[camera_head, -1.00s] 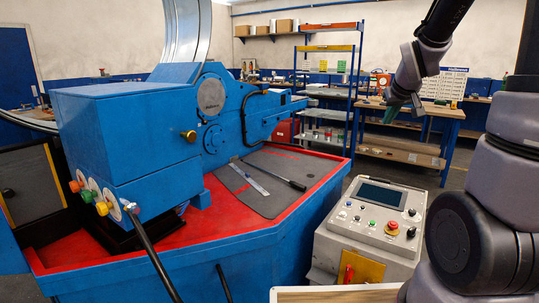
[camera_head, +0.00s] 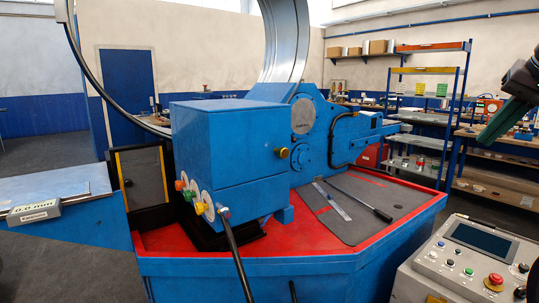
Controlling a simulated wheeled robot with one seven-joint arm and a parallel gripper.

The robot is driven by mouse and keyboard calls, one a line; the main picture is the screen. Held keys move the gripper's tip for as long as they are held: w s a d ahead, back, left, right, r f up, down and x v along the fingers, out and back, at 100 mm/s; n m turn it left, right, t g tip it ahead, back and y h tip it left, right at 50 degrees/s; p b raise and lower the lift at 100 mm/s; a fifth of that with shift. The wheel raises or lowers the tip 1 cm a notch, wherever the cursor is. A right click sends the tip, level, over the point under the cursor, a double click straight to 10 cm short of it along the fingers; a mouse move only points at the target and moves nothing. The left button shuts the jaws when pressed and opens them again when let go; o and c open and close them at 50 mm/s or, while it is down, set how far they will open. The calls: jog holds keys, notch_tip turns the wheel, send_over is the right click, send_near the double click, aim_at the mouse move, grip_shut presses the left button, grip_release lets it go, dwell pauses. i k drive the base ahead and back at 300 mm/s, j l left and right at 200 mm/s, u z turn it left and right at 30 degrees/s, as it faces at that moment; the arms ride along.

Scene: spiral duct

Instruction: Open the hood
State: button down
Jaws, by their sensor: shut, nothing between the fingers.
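The spiral duct machine has a blue box-shaped housing (camera_head: 225,150), which looks like the hood; it appears closed. A brass knob (camera_head: 283,153) sticks out at its right side, by the blue head with the round plate (camera_head: 303,116). Red, green and yellow knobs sit on its lower left end. My gripper (camera_head: 496,126) shows at the right edge, shut and empty, with greenish fingers pointing down-left. It is in the air, well right of the housing and apart from it. Most of my arm is outside the picture.
A control panel (camera_head: 470,262) with a red button stands at the lower right. A red-edged bed (camera_head: 405,262) holds a dark mat and tools. A large metal ring (camera_head: 284,45) stands behind. A side table (camera_head: 55,190) is at left.

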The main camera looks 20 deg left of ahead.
aim_at(225, 144)
jog(key=u, duration=1.1)
